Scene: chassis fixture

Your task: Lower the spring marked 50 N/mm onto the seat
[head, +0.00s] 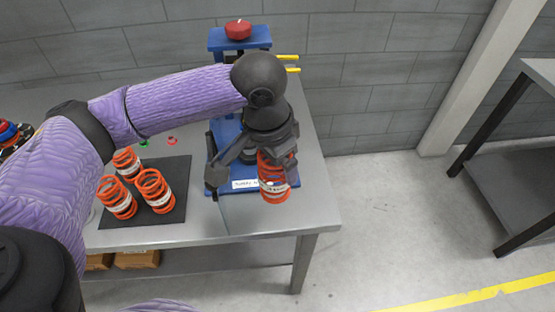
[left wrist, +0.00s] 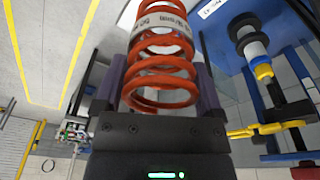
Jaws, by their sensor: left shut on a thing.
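My left gripper (head: 276,156) is shut on an orange coil spring (head: 273,184) with a white label band. The spring hangs in front of the right part of a blue fixture (head: 228,128), over the table's front right. In the left wrist view the spring (left wrist: 160,62) stands between the two jaws; the print on its band is too small and tilted to read surely. The fixture (left wrist: 222,25) shows at the right there, with a pale and dark post and yellow parts. My arm and gripper hide much of the fixture, and I cannot make out the seat. My right gripper is out of view.
Three more orange springs (head: 118,200) with white bands stand on a dark mat (head: 176,210) at the left of the grey table (head: 230,228). A red knob (head: 238,29) tops the fixture, with yellow handles (head: 288,57) beside it. Another table (head: 520,180) stands far right.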

